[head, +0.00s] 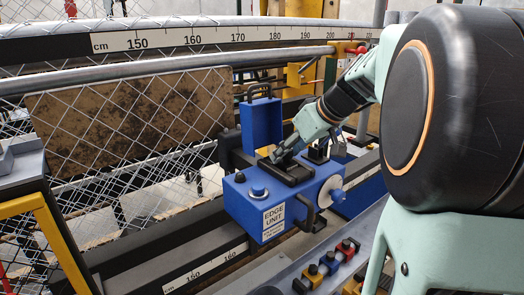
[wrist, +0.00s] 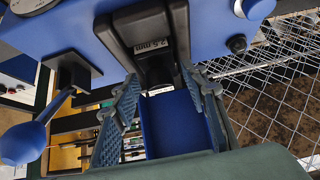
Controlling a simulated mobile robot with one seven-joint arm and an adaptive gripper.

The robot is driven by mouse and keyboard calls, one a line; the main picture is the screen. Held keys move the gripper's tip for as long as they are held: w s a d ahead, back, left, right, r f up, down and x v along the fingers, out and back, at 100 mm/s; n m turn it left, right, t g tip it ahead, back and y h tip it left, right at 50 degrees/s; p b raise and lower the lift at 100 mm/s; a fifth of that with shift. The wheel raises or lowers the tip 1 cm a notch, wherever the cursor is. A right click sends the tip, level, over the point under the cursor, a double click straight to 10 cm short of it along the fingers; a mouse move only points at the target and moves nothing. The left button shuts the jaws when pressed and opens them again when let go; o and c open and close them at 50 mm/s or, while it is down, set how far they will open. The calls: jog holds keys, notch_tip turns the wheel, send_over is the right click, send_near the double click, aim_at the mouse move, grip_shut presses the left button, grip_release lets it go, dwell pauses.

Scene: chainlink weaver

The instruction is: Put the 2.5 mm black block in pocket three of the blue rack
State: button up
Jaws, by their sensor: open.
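The black block (wrist: 150,28) marked "2.5 mm" shows in the wrist view against the blue edge unit (wrist: 205,30). In the head view a black piece (head: 287,172) lies on top of the edge unit (head: 243,200), under my gripper (head: 284,152). In the wrist view my gripper (wrist: 160,80) is open, with one textured finger on each side of the block's narrow dark end. I cannot tell whether either finger touches it. A blue open-topped box (wrist: 178,125) shows between the fingers. I cannot make out the blue rack or its pockets for sure.
An upright blue panel (head: 262,122) stands behind the edge unit. Chain-link mesh (head: 130,110) fills the left.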

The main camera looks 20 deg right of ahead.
jog(key=shift+r, duration=0.1)
grip_shut()
jog(key=shift+r+p, duration=1.55)
jog(key=shift+r, duration=1.05)
notch_tip(320, 180, up, 6)
jog(key=p, duration=0.6)
